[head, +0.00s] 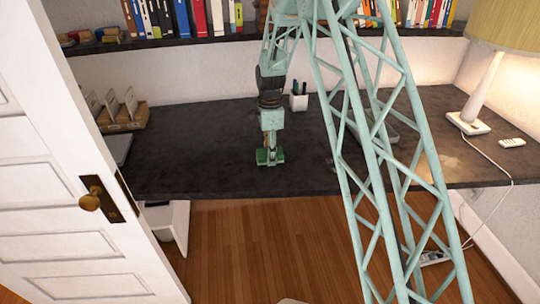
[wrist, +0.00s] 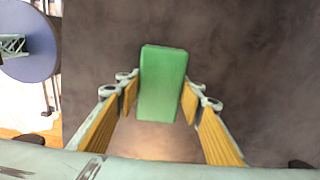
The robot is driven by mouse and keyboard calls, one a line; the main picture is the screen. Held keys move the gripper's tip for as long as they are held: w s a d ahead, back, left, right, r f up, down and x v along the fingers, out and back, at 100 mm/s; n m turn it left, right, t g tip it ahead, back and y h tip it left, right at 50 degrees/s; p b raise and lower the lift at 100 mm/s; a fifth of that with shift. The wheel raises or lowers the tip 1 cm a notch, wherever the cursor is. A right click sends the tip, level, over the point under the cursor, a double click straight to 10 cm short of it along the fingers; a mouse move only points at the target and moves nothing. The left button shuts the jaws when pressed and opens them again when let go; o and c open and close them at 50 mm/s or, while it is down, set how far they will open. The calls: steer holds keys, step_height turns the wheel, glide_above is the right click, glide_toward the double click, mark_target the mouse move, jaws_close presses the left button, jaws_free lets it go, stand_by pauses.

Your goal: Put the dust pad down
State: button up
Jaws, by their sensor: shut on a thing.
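The dust pad is a green block, seen end-up between the fingers in the wrist view (wrist: 163,80). In the head view my gripper (head: 269,153) is over the front part of the dark desk (head: 205,140), with green showing at its tip. In the wrist view my gripper (wrist: 160,98) has its yellow-lined fingers on both sides of the pad, shut on it. The desk surface fills most of the background there. I cannot tell whether the pad touches the desk or hangs just above it.
A white pen cup (head: 299,102) stands behind my gripper. A wooden card holder (head: 122,117) is at the left, and a lamp (head: 478,95) at the right. A white door (head: 75,190) stands in the left foreground.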

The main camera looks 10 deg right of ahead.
steer(key=shift+f, duration=0.15)
steer(key=o, duration=0.9)
step_height(320, 180, up, 11)
steer(key=shift+f+p, duration=0.1)
steer(key=shift+p, duration=0.85)
steer(key=shift+r, duration=0.8)
steer(key=shift+r, duration=0.1)
